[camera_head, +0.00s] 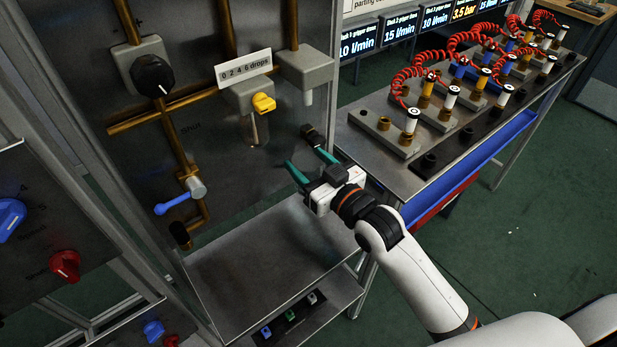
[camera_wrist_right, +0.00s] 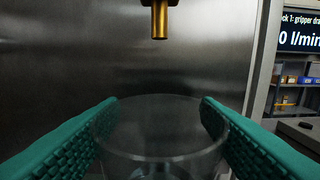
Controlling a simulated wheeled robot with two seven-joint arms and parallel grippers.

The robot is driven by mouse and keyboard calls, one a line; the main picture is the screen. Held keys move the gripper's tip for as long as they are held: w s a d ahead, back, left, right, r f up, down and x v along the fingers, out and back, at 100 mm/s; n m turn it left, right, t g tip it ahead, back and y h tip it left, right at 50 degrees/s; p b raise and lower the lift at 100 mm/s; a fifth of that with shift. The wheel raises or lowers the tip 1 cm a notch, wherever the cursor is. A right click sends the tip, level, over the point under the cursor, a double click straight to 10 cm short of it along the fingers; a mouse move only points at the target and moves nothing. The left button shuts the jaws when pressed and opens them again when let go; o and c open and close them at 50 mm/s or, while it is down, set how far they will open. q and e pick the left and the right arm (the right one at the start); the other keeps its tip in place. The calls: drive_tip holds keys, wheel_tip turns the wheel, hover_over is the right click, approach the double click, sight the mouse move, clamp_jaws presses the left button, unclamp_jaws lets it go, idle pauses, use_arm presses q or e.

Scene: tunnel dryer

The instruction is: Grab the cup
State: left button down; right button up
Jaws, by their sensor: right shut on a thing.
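The cup (camera_wrist_right: 160,140) is clear and see-through, with its round rim showing low in the right wrist view. My right gripper (camera_head: 309,164) is shut on it, with one green finger against each side of the rim. It also shows in the right wrist view (camera_wrist_right: 160,112). In the head view the cup is too clear to make out between the fingers. A brass spout (camera_wrist_right: 160,20) hangs above and beyond the cup in the wrist view, apart from it. My left gripper is not in view.
A metal panel with a yellow valve (camera_head: 263,103), a blue lever (camera_head: 177,201) and a black knob (camera_head: 153,76) stands at the left. A bare metal shelf (camera_head: 240,285) lies below. A bench with red coiled hoses (camera_head: 405,75) is at the right.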

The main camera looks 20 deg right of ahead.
drive_tip(key=v, duration=1.9)
drive_tip(key=shift+s+r+p, duration=0.3)
drive_tip(key=shift+r+p, duration=0.05)
drive_tip(key=shift+r, duration=0.15)
